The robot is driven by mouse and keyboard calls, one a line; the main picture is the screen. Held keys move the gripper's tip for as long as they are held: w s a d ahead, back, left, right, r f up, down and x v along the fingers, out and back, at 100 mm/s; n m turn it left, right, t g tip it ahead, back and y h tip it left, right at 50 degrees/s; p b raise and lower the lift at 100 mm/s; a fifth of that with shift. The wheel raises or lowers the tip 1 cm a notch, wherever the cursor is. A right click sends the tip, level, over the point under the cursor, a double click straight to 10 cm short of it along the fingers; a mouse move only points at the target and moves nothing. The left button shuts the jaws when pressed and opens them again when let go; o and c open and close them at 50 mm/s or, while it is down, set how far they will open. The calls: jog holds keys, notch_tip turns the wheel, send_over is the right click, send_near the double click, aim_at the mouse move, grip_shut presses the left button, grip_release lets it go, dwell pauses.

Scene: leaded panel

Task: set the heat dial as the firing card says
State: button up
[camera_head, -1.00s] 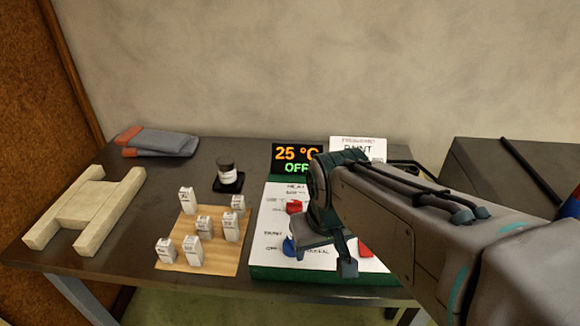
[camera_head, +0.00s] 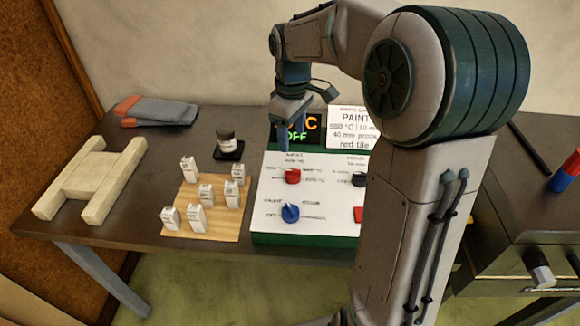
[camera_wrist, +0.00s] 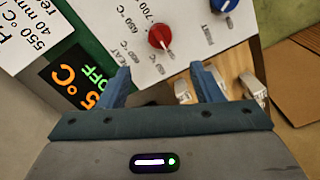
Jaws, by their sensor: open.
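The heat dial (camera_head: 292,176) is a red knob on the white panel face (camera_head: 320,205). It also shows in the wrist view (camera_wrist: 160,37), with printed temperatures around it, 650 °C and 700 °C among them. I cannot tell its setting surely. The firing card (camera_head: 346,122) stands behind the panel and reads PAINT, red tile; in the wrist view the card (camera_wrist: 28,32) shows 550 °C. My gripper (camera_head: 296,136) is open and empty, above the back of the panel. In the wrist view my gripper (camera_wrist: 163,82) has its fingers apart, with the dial beyond them.
The display (camera_head: 312,124) shows OFF; its digits are partly behind my gripper. A blue knob (camera_head: 290,213) and a black knob (camera_head: 359,180) share the panel. White labelled pieces stand on a wooden board (camera_head: 217,234) at left.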

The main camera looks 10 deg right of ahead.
aim_at(291, 170)
notch_tip(291, 170, down, 12)
jog(key=shift+f, duration=0.1)
dwell(0.4)
jog(key=c, duration=1)
